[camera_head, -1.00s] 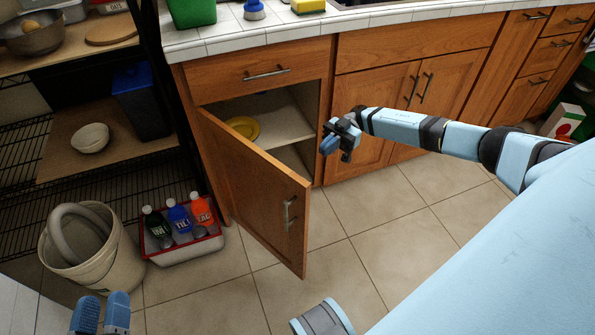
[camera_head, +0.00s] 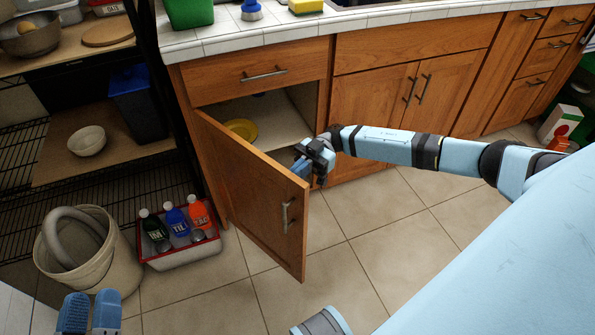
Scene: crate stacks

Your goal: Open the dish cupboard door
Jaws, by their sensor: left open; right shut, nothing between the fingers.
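The dish cupboard door (camera_head: 250,195) is wooden, hinged on its left side, and stands partly open toward me. Its metal handle (camera_head: 286,214) is on the outer face near the free edge. A yellow plate (camera_head: 241,129) shows on the shelf inside the cupboard. My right gripper (camera_head: 302,167) is shut and empty, at the top of the door's free edge on the inner side; I cannot tell whether it touches the door. My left gripper (camera_head: 90,312) is open and empty at the lower left, well away from the door.
A red-rimmed crate (camera_head: 180,255) with several bottles stands on the floor left of the door, beside a beige bucket (camera_head: 90,262) holding a hose. A black wire rack (camera_head: 100,190) stands at the left. The tiled floor (camera_head: 350,260) right of the door is clear.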

